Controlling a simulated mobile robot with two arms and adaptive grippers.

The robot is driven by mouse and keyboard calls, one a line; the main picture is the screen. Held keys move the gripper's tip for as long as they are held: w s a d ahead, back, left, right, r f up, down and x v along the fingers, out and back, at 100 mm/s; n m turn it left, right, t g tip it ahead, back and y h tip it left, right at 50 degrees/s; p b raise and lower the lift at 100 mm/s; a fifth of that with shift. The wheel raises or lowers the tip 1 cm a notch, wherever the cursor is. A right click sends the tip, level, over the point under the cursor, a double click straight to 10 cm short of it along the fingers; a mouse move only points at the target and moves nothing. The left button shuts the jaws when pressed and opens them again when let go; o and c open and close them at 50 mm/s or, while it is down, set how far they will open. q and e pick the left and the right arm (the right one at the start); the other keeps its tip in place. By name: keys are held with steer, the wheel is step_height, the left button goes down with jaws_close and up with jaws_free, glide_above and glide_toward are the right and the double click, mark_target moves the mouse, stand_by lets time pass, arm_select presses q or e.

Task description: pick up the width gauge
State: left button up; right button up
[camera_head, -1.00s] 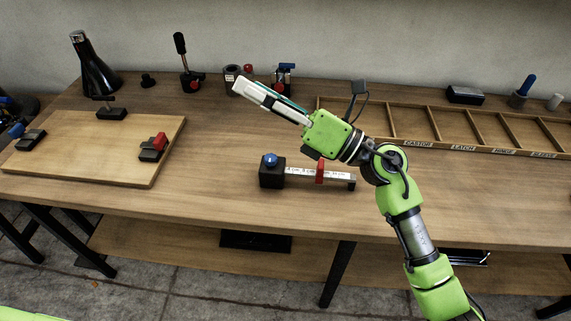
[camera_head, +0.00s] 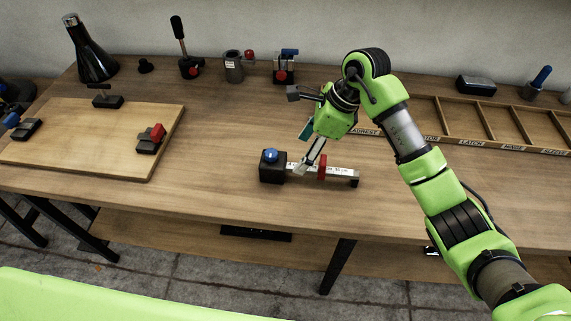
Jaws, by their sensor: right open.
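The width gauge (camera_head: 341,173) lies on the wooden bench near its front middle. It has a black block with a blue knob (camera_head: 271,157) at its left end, a marked white bar and a red slider (camera_head: 322,167). My right gripper (camera_head: 305,168) points down at the bar, between the black block and the red slider. Its fingers are open and overlap the bar in the picture; I cannot tell whether they touch it. My left gripper is not in view.
A wooden board (camera_head: 92,140) with clamps lies at the left. A labelled compartment tray (camera_head: 452,138) stands at the right behind my arm. A dark flask (camera_head: 90,50) and several small fixtures line the back. The bench between board and gauge is clear.

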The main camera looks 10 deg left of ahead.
mark_target(292, 165)
steer(key=x, duration=0.3)
steer(key=shift+a+f, duration=0.15)
steer(key=p+x, duration=0.2)
steer(key=x, duration=0.2)
steer(key=shift+a+f+p, duration=0.15)
steer(key=shift+f+p, duration=0.2)
steer(key=shift+p, duration=0.05)
steer(key=shift+f, duration=0.3)
steer(key=c, duration=1.6)
steer(key=shift+w+r, duration=0.1)
steer(key=shift+w, duration=0.05)
steer(key=shift+c, duration=0.8)
